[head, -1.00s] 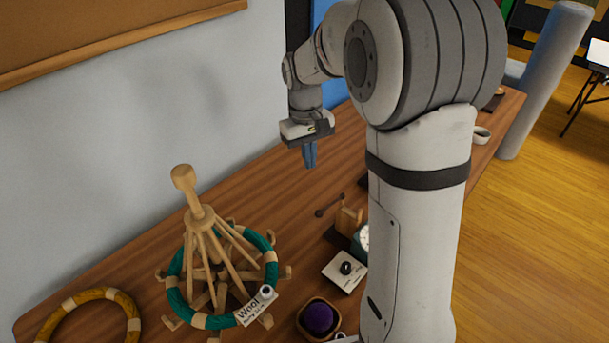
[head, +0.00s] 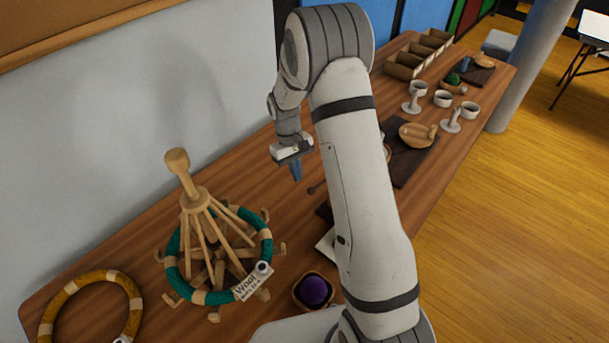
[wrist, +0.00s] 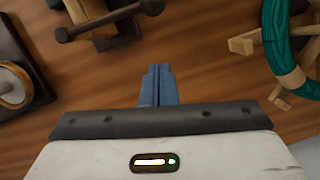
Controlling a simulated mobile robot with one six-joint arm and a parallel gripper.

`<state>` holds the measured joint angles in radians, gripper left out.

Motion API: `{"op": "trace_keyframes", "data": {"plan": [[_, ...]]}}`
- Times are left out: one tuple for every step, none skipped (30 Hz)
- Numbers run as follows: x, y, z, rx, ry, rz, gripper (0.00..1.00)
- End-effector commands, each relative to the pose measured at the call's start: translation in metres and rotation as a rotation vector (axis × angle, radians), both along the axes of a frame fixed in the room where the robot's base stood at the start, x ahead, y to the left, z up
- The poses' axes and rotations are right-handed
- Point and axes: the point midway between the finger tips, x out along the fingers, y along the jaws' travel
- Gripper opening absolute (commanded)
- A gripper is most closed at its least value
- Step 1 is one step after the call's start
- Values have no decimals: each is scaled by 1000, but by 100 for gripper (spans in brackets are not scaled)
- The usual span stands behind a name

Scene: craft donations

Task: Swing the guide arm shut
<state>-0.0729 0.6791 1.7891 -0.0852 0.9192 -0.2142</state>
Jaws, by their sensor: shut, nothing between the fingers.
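A dark rod with rounded ends, which looks like the guide arm (wrist: 105,20), crosses the top left of the wrist view, over a pale wooden block (wrist: 90,10). In the head view only one dark knob of it (head: 312,190) shows, beside my arm, which hides the rest. My gripper (head: 297,178) is above the table, a little up and left of that knob. Its blue fingers (wrist: 158,72) are together and empty, pointing toward the table. They are apart from the rod in the wrist view.
A wooden wool swift with a teal ring (head: 268,240) stands left of my gripper. A purple ball (head: 313,291) sits in a wooden bowl in front. A yellow ring (head: 75,285) lies at far left. Cups (head: 443,99) and a dark board (head: 412,165) are at right. Bare tabletop lies behind the swift.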

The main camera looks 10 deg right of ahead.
Motion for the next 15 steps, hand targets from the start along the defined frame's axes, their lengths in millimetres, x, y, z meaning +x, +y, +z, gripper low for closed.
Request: {"op": "trace_keyframes", "data": {"plan": [[-7, -3, 4, 0, 0, -1, 0], [-12, -5, 6, 0, 0, -1, 0], [-18, -7, 7, -1, 1, -1, 0], [-21, -8, 7, 0, 0, -1, 0], [-24, -10, 8, 0, 0, -1, 0], [-28, -11, 8, 0, 0, -1, 0], [-30, -12, 8, 0, -1, -1, 0], [-32, -12, 8, 0, -1, -1, 0], [-34, -13, 8, 0, -1, -1, 0], [-35, -13, 8, 0, -1, -1, 0], [-36, -14, 8, 0, -1, -1, 0], [-37, -14, 8, 0, -1, -1, 0], [-37, -14, 8, 0, -1, -1, 0], [-37, -14, 8, 0, -1, -1, 0], [-37, -14, 7, 0, -1, -1, 0]]}}
